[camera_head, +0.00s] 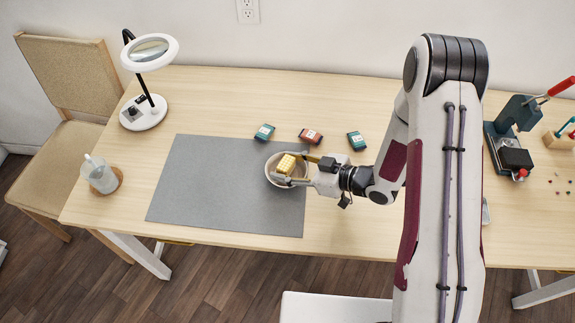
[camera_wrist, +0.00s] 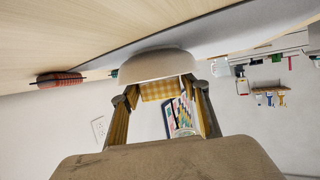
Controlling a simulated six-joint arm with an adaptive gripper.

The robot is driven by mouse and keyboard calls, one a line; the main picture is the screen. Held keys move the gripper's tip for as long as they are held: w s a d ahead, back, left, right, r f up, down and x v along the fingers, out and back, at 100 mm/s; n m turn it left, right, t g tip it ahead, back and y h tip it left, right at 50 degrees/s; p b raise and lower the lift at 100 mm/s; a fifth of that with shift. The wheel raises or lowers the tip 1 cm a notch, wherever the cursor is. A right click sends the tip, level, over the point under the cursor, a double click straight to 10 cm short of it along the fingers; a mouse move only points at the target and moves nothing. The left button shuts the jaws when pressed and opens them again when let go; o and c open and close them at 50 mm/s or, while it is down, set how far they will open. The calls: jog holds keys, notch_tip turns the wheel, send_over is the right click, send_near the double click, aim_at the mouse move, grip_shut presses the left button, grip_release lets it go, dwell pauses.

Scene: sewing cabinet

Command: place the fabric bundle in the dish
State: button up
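The fabric bundle (camera_head: 287,164) is a small yellow block. It shows in the wrist view as a yellow checked piece (camera_wrist: 160,91). The dish (camera_head: 272,178) is a pale round bowl on the right part of the grey mat, and its outer wall fills the middle of the wrist view (camera_wrist: 155,65). My gripper (camera_head: 298,168) reaches over the dish from the right. Its two fingers (camera_wrist: 161,94) lie on either side of the bundle and appear shut on it. The bundle is at the dish's opening; whether it touches the dish's bottom is hidden.
Three small packets, teal (camera_head: 264,132), red (camera_head: 311,136) and green (camera_head: 356,140), lie behind the dish. A magnifier lamp (camera_head: 146,110) and a glass jar (camera_head: 100,175) stand at left. A press tool (camera_head: 510,145) is at right. The mat's left part (camera_head: 205,180) is clear.

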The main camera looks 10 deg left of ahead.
jog(key=shift+r, duration=0.2)
jog(key=shift+v, duration=6)
jog(key=shift+w+r, duration=0.1)
jog(key=shift+w, duration=0.1)
